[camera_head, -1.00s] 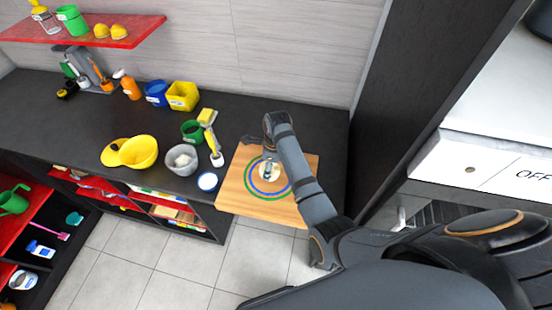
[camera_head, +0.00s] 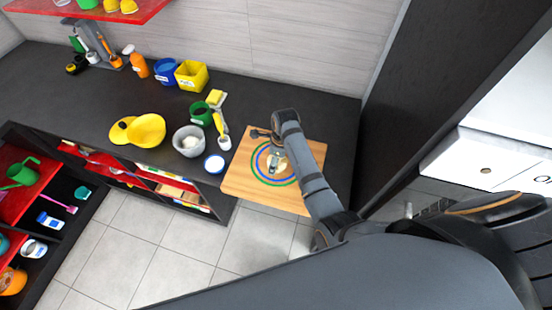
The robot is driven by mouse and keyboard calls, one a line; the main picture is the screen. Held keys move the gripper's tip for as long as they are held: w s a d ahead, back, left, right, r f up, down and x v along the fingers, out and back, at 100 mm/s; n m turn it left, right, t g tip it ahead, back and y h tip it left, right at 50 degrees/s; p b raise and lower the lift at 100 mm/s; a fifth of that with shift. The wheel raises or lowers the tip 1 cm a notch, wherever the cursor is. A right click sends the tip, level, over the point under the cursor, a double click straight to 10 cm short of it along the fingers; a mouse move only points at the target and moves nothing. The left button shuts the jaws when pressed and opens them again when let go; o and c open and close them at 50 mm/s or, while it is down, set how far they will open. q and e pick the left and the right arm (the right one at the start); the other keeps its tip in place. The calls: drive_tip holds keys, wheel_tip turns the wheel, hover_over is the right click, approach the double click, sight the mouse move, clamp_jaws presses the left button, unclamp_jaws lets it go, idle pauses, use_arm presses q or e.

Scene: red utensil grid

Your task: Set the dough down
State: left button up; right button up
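A wooden board (camera_head: 235,178) with blue, green and other coloured rings lies at the right end of the dark counter. A small pale patch, which looks like the dough (camera_head: 281,164), shows within the rings. My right gripper (camera_head: 275,156) points down over the board's middle, at this patch. The gripper is small and partly hidden by its own wrist, so I cannot tell whether its fingers are shut on the dough or apart. Contact between dough and board is also unclear. My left gripper is out of view.
A grey bowl (camera_head: 181,150) with pale contents, a blue-rimmed lid (camera_head: 214,164), a green cup (camera_head: 200,114) and a yellow-headed brush (camera_head: 216,98) stand left of the board. A yellow bowl (camera_head: 149,130) stands further left. A dark cabinet panel (camera_head: 425,85) rises at right.

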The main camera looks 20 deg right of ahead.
sight(281, 161)
drive_tip(key=shift+w+d, duration=0.2)
drive_tip(key=shift+d, duration=0.05)
wheel_tip(281, 161, up, 2)
drive_tip(key=shift+s+r+b, duration=0.1)
drive_tip(key=shift+r+b, duration=0.1)
drive_tip(key=shift+b, duration=0.2)
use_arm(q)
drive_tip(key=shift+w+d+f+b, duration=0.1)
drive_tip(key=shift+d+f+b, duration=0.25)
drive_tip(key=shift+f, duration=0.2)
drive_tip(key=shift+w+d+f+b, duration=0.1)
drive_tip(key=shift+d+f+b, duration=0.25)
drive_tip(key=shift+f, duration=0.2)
use_arm(e)
wheel_tip(281, 161, up, 10)
drive_tip(key=d, duration=0.1)
drive_tip(key=shift+s+f, duration=0.25)
drive_tip(key=shift+s, duration=0.15)
